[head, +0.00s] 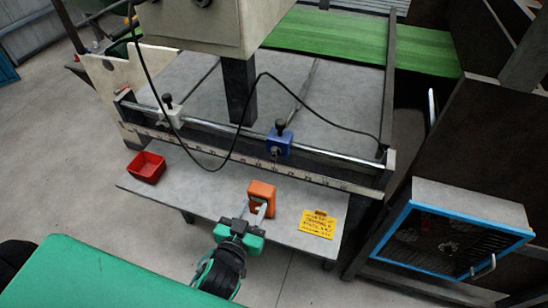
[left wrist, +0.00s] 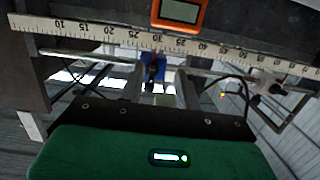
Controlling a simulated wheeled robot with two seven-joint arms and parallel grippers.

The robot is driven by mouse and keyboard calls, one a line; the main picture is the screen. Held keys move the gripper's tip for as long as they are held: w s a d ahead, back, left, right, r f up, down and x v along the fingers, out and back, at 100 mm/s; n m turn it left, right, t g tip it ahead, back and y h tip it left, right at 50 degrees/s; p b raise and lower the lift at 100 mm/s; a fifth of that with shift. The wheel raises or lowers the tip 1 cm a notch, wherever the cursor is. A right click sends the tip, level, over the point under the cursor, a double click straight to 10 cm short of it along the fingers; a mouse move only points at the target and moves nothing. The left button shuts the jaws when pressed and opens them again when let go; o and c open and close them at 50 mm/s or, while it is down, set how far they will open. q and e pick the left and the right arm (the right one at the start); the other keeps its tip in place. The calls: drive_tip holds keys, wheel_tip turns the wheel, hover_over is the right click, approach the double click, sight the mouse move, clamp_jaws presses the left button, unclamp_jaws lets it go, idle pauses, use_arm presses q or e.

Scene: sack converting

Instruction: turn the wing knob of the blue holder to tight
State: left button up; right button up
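The blue holder (head: 279,142) sits on the front rail of the bench, behind the ruler, with a black knob on top and a small dark wing knob (head: 275,152) at its front. The holder (left wrist: 152,58) also shows in the left wrist view, between and beyond my fingers; how the wing is turned is too small to tell. My left gripper (head: 257,210) is open and empty, on the near side of the holder and well apart from it. In the left wrist view its fingers (left wrist: 158,92) stand apart. My right gripper is not in view.
An orange device (head: 262,197) with a screen is close by my left gripper. The front shelf also bears a red tray (head: 146,167) and a yellow note (head: 318,224). A white holder (head: 172,116) is on the rail to the left. A black cable (head: 330,127) loops over the rail.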

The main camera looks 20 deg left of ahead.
sight(273, 157)
use_arm(q)
wheel_tip(273, 157, up, 6)
drive_tip(key=t, duration=0.2)
drive_tip(key=w+p, duration=0.1)
drive_tip(key=w, duration=0.3)
drive_tip(key=w+p, duration=0.2)
drive_tip(key=w, duration=0.2)
drive_tip(key=w+p, duration=0.1)
drive_tip(key=w, duration=0.3)
drive_tip(key=shift+d+f+p, duration=0.2)
drive_tip(key=shift+d+p, duration=0.15)
drive_tip(key=shift+d, duration=0.05)
drive_tip(key=shift+w, duration=0.7)
drive_tip(key=c, duration=0.6)
drive_tip(key=shift+f, duration=0.1)
